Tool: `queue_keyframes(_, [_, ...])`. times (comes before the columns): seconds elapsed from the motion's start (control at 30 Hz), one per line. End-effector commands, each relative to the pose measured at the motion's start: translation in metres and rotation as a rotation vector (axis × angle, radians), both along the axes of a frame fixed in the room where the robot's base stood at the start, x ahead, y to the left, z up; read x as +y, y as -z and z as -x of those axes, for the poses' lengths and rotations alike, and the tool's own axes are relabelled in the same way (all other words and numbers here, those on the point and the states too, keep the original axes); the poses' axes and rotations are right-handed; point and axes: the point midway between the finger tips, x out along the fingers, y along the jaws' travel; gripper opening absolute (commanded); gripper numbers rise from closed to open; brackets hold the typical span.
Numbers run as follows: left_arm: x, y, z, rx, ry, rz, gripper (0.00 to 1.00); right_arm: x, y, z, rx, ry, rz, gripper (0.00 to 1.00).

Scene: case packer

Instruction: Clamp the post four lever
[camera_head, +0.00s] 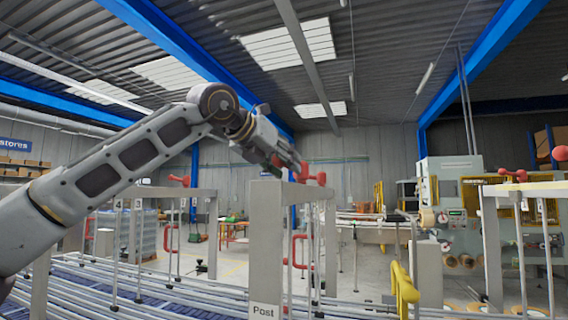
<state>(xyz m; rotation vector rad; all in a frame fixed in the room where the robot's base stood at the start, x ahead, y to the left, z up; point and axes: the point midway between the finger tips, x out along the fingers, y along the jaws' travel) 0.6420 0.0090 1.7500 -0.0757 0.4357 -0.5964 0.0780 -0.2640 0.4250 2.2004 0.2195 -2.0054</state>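My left arm reaches in from the left, and its gripper (290,166) is at the top of the grey post (266,230) in the middle. The gripper is right beside a red lever (314,178) there and overlaps part of it in the view. I cannot tell whether they touch, or whether the fingers are open or shut. The label low on this post reads "Post"; its number is not visible. Other red levers sit on the left frame (179,180) and on the right frame (512,174). My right gripper is not in view.
A roller conveyor (150,292) runs along the bottom left, below my arm. A yellow handle (403,288) stands in front at the right of centre. Thin vertical rods hang from the frames. A machine with a control panel (452,216) stands behind at the right.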

Motion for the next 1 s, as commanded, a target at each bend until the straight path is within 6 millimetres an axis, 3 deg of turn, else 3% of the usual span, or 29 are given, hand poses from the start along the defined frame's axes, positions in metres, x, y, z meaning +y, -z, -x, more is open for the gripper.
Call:
queue_keyframes(0.03, [-0.0001, 0.0001, 0.0001, 0.000, 0.000, 0.000, 0.33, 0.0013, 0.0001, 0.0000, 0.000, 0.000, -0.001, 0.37])
queue_keyframes(0.3, [-0.0001, -0.0001, 0.0003, 0.000, 0.000, 0.000, 0.00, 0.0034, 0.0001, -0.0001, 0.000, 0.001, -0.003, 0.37])
queue_keyframes(1.0, [0.0087, -0.0018, 0.0086, -0.002, 0.011, 0.003, 0.00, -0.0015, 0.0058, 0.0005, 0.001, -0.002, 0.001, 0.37])
